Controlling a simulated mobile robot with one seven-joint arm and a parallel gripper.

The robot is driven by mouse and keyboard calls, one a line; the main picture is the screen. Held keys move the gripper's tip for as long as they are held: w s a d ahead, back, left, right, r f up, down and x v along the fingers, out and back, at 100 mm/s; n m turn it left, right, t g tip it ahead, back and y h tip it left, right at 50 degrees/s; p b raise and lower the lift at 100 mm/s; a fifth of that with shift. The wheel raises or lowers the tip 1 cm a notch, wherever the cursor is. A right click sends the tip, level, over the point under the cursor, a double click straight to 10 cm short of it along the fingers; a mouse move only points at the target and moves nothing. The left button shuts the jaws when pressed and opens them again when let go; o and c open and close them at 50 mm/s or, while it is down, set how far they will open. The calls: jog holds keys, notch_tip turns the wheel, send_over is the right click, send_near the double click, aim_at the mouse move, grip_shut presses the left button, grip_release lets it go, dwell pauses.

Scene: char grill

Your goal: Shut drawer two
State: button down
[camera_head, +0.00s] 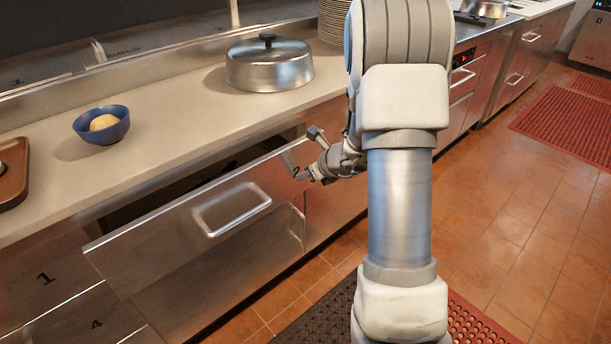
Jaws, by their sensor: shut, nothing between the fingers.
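Drawer two (170,250) is a steel drawer under the counter, pulled out, with a dark gap between its front and the cabinet. My gripper (303,165) is shut and empty at that upper right corner, off to the right of the handle. I cannot tell whether it touches the drawer front. My arm crosses the middle of the view and hides part of the cabinet behind it.
A blue bowl (101,125) with a yellowish item, a steel domed lid (269,66) and a brown tray (12,185) stand on the counter (180,125). A stack of plates (333,20) is behind. Drawers marked 1 and 4 are at lower left. Tiled floor (500,240) is open at right.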

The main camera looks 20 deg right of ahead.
jog(key=w+a, duration=0.1)
jog(key=w, duration=0.1)
jog(key=w+a+p, duration=0.1)
jog(key=w, duration=0.2)
jog(key=w+p, duration=0.1)
jog(key=w, duration=0.2)
jog(key=shift+w+a+r, duration=0.1)
jog(key=shift+w+a, duration=0.05)
jog(key=shift+a, duration=0.25)
jog(key=shift+w+a, duration=0.1)
jog(key=shift+w, duration=0.15)
jog(key=shift+r, duration=0.1)
jog(key=shift+s, duration=0.1)
